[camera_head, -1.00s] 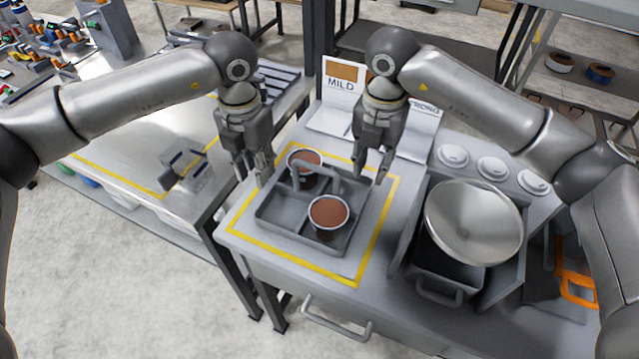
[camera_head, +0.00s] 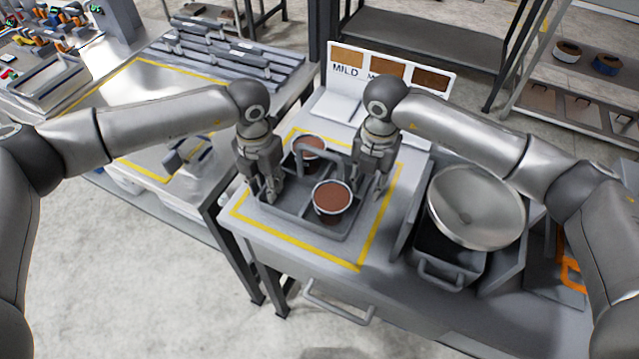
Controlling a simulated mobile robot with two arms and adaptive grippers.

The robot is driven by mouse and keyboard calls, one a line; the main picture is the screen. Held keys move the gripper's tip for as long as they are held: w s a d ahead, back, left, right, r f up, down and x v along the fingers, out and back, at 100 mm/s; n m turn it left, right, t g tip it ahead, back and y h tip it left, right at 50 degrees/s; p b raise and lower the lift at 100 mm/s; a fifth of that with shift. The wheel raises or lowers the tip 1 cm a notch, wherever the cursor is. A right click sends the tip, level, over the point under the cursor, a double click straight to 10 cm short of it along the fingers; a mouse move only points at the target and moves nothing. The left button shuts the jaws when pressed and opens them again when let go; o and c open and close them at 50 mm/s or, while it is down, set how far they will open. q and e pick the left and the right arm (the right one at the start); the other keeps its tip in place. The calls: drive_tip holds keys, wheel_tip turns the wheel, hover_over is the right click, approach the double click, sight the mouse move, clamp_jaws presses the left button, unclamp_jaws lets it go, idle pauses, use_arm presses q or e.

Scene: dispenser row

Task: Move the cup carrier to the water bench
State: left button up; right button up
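The grey cup carrier (camera_head: 294,224) stands on the right bench (camera_head: 262,253), inside a yellow outline, with an arched handle over its middle. It holds two cups of brown contents, a rear cup (camera_head: 308,146) and a front cup (camera_head: 333,196). My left gripper (camera_head: 273,197) is low at the carrier's left side, its fingers apart. My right gripper (camera_head: 370,193) is low at the right side, also with fingers apart. Contact with the carrier walls cannot be told. The left bench (camera_head: 130,90) has another yellow outline with a clear area inside; no label shows which bench is for water.
A clear container (camera_head: 190,158) with dark parts stands near the left bench's front edge. A gap separates the benches. A large metal bowl (camera_head: 478,206) sits right of the carrier. A sign (camera_head: 390,72) reading MILD stands behind. Grey racks (camera_head: 230,55) line the left bench's back.

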use_arm(q)
drive_tip(key=shift+f, duration=0.35)
use_arm(e)
drive_tip(key=shift+f, duration=0.4)
use_arm(q)
drive_tip(key=shift+c, duration=0.2)
use_arm(e)
drive_tip(key=shift+c, duration=0.2)
use_arm(q)
clamp_jaws()
use_arm(e)
clamp_jaws()
drive_tip(key=shift+r, duration=0.1)
